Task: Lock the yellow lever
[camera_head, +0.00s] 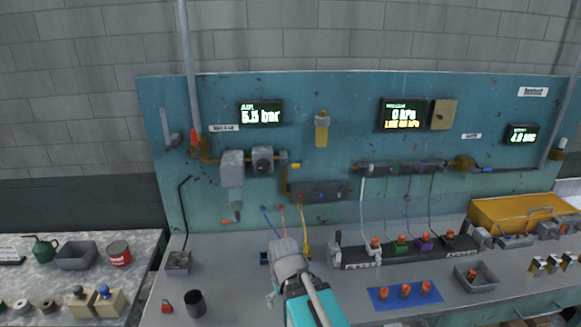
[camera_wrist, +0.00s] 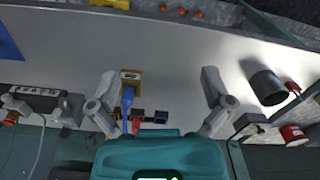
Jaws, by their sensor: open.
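A small yellow part (camera_head: 295,168), which looks like the yellow lever, is on the blue panel beside the orange pipe; its exact position is too small to tell. A red padlock (camera_head: 167,306) lies at the left of the bench, beside a dark cup; it also shows in the wrist view (camera_wrist: 292,87). My gripper (camera_head: 288,250) is over the middle of the bench, below and apart from the yellow part. In the wrist view my gripper's fingers (camera_wrist: 158,85) are spread, with nothing held. The yellow part is not clearly seen in the wrist view.
Blue, red and yellow tubes hang behind my gripper. A yellow-brown block (camera_wrist: 130,77) with a blue piece shows between the fingers. The dark cup (camera_head: 195,303) stands at the left, a tube rack (camera_head: 400,262) at the right. A blue mat (camera_head: 384,302) lies in front.

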